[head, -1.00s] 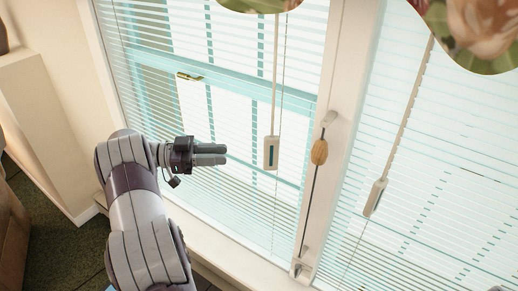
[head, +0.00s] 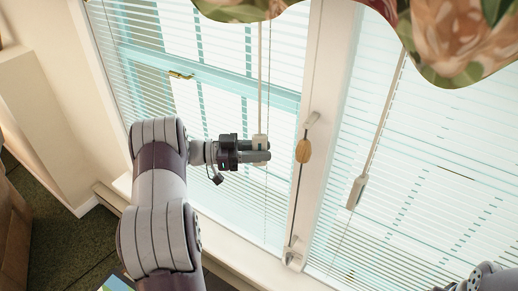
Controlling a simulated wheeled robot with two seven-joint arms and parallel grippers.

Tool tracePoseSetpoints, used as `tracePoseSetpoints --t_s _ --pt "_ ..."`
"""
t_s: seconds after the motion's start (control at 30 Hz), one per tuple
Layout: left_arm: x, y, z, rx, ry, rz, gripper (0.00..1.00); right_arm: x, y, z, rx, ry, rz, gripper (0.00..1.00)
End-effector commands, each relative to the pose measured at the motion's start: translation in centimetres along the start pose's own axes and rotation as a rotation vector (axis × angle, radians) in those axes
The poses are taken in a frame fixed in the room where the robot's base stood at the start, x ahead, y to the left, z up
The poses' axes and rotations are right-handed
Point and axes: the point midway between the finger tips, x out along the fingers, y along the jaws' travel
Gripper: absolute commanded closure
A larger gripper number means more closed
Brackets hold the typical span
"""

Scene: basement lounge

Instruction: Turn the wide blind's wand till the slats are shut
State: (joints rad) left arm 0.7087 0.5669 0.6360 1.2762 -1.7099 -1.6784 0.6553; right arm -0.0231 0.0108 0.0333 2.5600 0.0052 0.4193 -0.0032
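Two blinds hang side by side with slats tilted open and daylight between them: the left blind (head: 215,110) and the right blind (head: 440,150), which runs out of the picture. I cannot tell which is the wide one. The left blind's wand (head: 260,85) hangs down to a pale handle (head: 261,138). My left gripper (head: 262,150) is at that handle, its fingers overlapping it and hiding part of it. Whether they grip it is unclear. The right blind's wand (head: 378,130) hangs free with its handle (head: 357,192). My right gripper is out of view.
A white post (head: 325,90) stands between the windows, with a cord and wooden toggle (head: 303,151) on it. A floral valance (head: 455,40) hangs across the top. The sill (head: 235,257) runs below. A brass window latch (head: 180,75) is behind the left blind.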

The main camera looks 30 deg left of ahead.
Motion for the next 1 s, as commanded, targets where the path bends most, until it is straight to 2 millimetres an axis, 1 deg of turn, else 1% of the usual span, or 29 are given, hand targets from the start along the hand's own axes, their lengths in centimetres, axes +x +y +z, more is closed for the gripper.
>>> tracePoseSetpoints --t_s 0.03,0.1,0.33,0.47,0.67,1.0 --pt "0.0 0.0 0.0 0.0 0.0 0.0 0.8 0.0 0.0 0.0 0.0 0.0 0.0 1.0" --pt "0.0 0.0 0.0 0.0 0.0 0.0 1.0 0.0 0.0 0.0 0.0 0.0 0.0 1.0" --pt "0.0 0.0 -0.1 0.001 0.001 -0.007 1.0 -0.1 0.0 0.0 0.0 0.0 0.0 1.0" --pt "0.0 0.0 -0.2 0.0 0.001 -0.041 1.0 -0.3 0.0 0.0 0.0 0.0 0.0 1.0" --pt "0.0 0.0 -0.4 0.0 0.001 -0.158 1.0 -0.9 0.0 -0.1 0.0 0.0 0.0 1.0" --pt "0.0 -0.1 -0.4 0.002 0.003 -0.412 1.0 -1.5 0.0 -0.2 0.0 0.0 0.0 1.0"
